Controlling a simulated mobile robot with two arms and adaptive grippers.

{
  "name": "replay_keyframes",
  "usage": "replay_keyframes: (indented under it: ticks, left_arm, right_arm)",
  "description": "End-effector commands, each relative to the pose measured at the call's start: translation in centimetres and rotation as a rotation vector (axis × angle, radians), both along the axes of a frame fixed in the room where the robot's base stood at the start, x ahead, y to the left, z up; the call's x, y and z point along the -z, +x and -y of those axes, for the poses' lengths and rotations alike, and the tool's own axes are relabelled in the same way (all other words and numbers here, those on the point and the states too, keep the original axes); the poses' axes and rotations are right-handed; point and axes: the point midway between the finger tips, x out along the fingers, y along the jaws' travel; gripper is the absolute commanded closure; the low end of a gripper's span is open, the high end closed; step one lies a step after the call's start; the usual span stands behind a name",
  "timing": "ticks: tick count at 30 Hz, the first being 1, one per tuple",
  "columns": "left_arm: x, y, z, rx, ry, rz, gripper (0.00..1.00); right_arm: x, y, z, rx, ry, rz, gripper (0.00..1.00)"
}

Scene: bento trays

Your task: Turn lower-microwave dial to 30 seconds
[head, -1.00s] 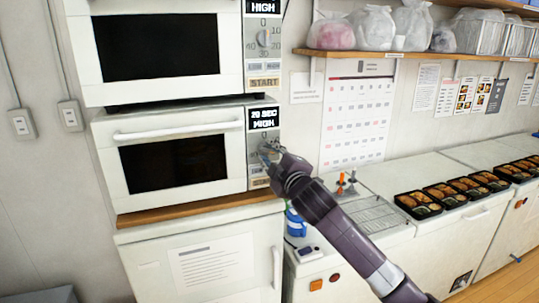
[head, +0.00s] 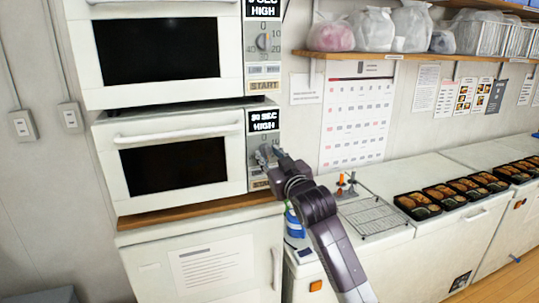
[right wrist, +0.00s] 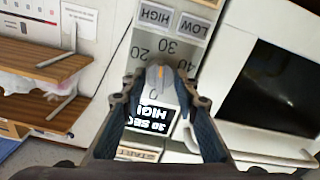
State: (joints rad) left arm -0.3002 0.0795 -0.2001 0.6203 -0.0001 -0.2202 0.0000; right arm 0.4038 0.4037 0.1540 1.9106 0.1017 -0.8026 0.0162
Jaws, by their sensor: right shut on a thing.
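The lower microwave (head: 118,190) stands on a cabinet, its display (head: 263,121) reading what looks like 30 SEC, HIGH. My right gripper (head: 268,154) is at its control panel, over the dial, which is largely hidden in the head view. In the right wrist view the dial (right wrist: 158,78) is a grey knob with an orange pointer line, with printed numbers around it. My right gripper's fingertips (right wrist: 160,84) are on either side of the knob, shut on it. The display (right wrist: 154,117) shows upside down there. My left gripper is not in view.
The upper microwave (head: 233,50) sits directly above, with its own dial (head: 263,41) and START button. To the right, several bento trays (head: 418,205) and a wire rack (head: 377,217) lie on white counters. A wall shelf (head: 400,54) holds bags and baskets.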

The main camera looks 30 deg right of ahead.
Motion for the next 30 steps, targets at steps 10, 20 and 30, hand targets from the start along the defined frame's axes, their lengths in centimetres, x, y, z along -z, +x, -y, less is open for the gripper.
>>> replay_keyframes:
  ticks: [10, 20, 30]
  left_arm:
    - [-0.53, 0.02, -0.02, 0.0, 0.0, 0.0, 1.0]
    - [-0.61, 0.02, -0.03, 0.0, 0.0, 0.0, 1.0]
    - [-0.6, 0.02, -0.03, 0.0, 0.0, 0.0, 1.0]
  right_arm:
    - [0.06, 0.03, -0.03, 0.0, 0.17, 0.038, 0.96]
    - [0.08, 0.02, 0.0, 0.0, 0.211, 0.049, 0.96]
    - [0.07, 0.02, 0.0, 0.0, 0.21, 0.049, 0.68]
